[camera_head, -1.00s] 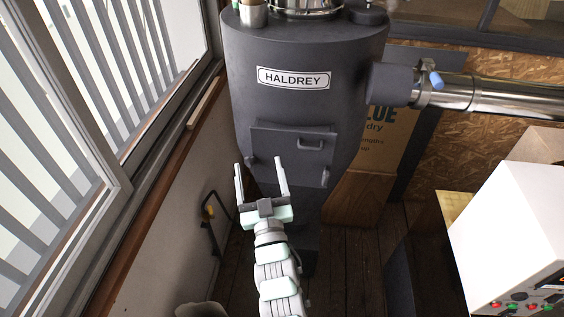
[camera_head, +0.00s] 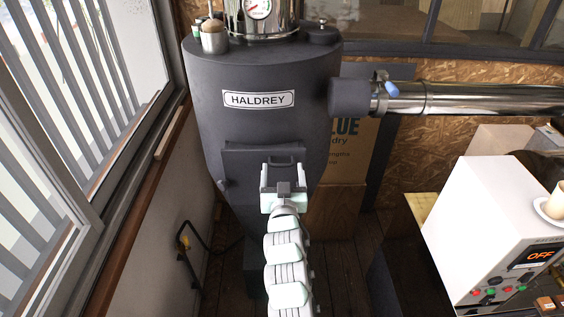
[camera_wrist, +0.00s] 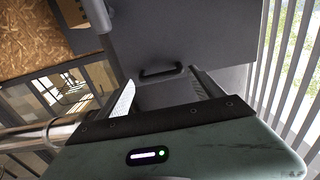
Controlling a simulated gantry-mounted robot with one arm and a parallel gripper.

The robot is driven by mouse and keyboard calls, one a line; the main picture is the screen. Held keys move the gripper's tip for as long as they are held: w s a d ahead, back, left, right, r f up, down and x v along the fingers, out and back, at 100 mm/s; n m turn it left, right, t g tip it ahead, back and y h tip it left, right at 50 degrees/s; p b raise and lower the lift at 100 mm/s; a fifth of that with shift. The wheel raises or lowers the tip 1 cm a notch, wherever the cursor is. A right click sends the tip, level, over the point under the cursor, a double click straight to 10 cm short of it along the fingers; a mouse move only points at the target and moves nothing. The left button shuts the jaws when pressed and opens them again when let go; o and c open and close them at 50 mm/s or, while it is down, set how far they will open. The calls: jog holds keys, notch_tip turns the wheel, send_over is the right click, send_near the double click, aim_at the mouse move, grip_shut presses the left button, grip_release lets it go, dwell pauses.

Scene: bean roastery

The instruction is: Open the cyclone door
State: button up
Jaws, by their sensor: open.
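The dark grey cyclone (camera_head: 262,125) labelled HALDREY stands in the middle of the head view. Its square door (camera_head: 240,165) is on the lower front and looks shut. The door's bar handle (camera_head: 283,159) is near the door's upper right, just beyond my fingertips. My gripper (camera_head: 283,168) is open and empty in front of the door, with its fingers pointing at the handle. In the wrist view the dark handle (camera_wrist: 161,71) lies between and beyond the two fingers (camera_wrist: 165,95), apart from them. Part of the door is hidden behind my gripper.
A white control box (camera_head: 495,225) stands at the right. A slatted window (camera_head: 60,110) and wall are close on the left.

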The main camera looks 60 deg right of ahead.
aim_at(283, 166)
jog(key=shift+x, duration=1.55)
jog(key=shift+c, duration=0.3)
grip_shut()
